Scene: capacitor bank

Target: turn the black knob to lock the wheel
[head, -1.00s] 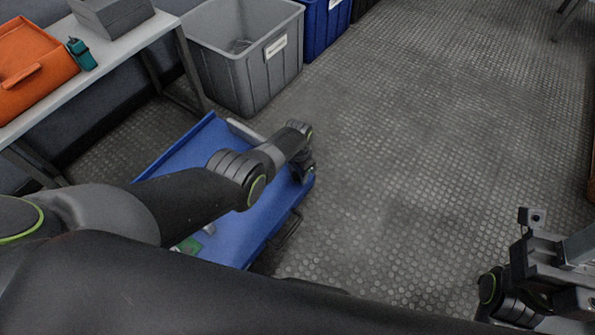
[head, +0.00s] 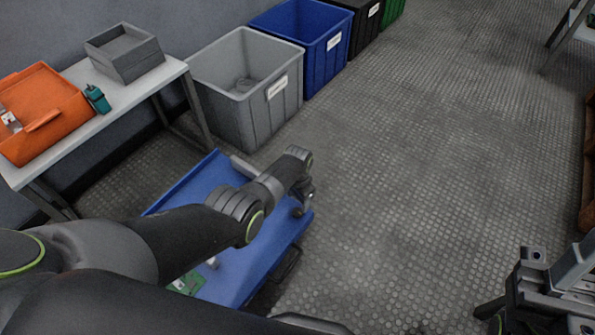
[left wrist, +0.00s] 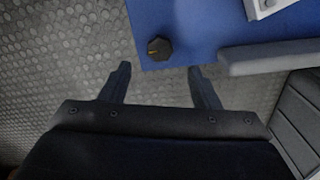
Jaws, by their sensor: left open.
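The black knob (left wrist: 159,48) sits near the corner of the blue cart's deck (head: 262,255) in the left wrist view. It has a small yellowish mark on top. My left gripper (left wrist: 161,76) is open, with its two fingers spread either side of the knob's line. The knob appears just beyond the fingertips, not between them. In the head view my left gripper (head: 305,194) is over the right corner of the deck, small and partly hidden by its own wrist. The cart's wheel cannot be made out. Part of my right arm shows at lower right; its fingers are not clear.
A grey bar (left wrist: 268,57) lies along the deck edge. A green circuit board (head: 187,284) is on the deck. A grey bin (head: 246,90) and a blue bin (head: 306,45) stand behind. A table with an orange case (head: 42,110) is at left. Floor right of the cart is clear.

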